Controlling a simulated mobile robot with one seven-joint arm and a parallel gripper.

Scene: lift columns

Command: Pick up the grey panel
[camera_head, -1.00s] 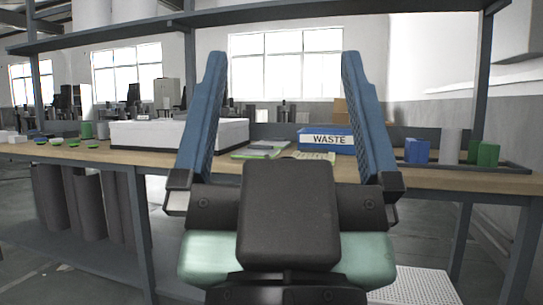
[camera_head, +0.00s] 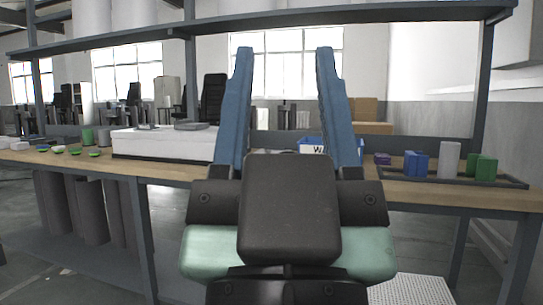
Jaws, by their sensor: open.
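I cannot clearly pick out the grey panel; the part of the table behind my gripper is mostly hidden. My gripper (camera_head: 285,50) is open and empty, its two blue fingers pointing up in the middle of the view, in front of the workbench (camera_head: 420,194). Small flat grey things (camera_head: 190,125) show at the top of the white box (camera_head: 165,143), left of the fingers; I cannot tell whether one is the panel.
A blue waste bin (camera_head: 312,148) is partly hidden behind the right finger. At right, a dark tray (camera_head: 480,183) holds blue blocks (camera_head: 415,163), a pale cylinder (camera_head: 449,159) and green blocks (camera_head: 483,167). Small coloured bowls (camera_head: 75,151) stand at left. A shelf (camera_head: 350,14) spans above.

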